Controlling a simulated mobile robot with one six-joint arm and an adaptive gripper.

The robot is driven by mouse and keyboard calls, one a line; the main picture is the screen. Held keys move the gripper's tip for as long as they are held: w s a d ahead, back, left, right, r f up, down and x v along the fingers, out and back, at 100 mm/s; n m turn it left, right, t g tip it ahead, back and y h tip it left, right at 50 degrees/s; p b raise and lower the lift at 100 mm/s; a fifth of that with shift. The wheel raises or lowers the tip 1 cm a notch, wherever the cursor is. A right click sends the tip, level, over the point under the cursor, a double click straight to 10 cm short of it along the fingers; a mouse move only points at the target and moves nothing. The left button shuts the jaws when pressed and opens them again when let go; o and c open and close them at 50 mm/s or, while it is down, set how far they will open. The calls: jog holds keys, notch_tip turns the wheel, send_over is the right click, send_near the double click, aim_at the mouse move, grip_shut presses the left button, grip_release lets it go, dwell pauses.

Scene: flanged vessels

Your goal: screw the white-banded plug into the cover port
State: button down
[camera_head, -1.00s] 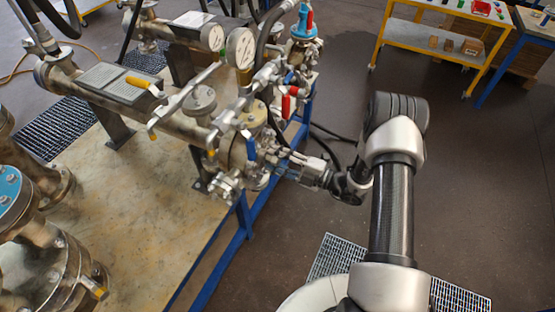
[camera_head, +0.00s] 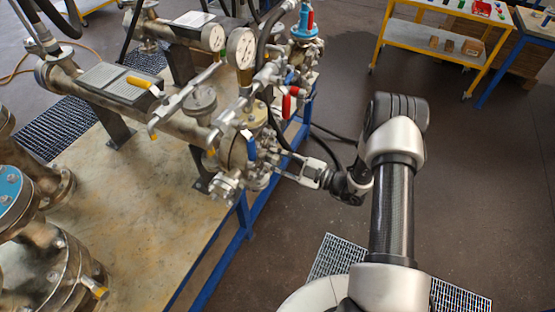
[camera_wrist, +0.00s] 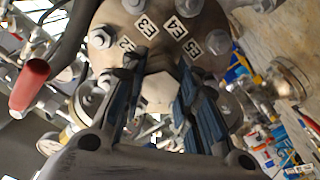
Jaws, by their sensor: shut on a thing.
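The round metal cover (camera_wrist: 160,15) fills the top middle of the wrist view, with bolts around its rim and labels E3, E4 and E5 on its face. My gripper (camera_wrist: 160,72) points at this cover with its blue-padded fingers on either side of a pale hex-shaped plug (camera_wrist: 158,92). The plug's far end and the port are hidden, so I cannot tell how deep it sits. The white band is not clear. In the head view my gripper (camera_head: 279,163) is at the flanged end of the near vessel (camera_head: 240,152).
A red-handled valve (camera_head: 286,105) and a blue lever (camera_head: 251,145) are close to my gripper. Pressure gauges (camera_head: 241,48) stand above the vessel. A blue frame (camera_head: 236,245) edges the skid. A yellow cart (camera_head: 425,45) stands at back right.

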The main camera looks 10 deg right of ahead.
jog(key=shift+m, duration=0.7)
jog(key=c, duration=1.2)
grip_release()
jog(key=v, duration=1.2)
jog(key=shift+c, duration=0.2)
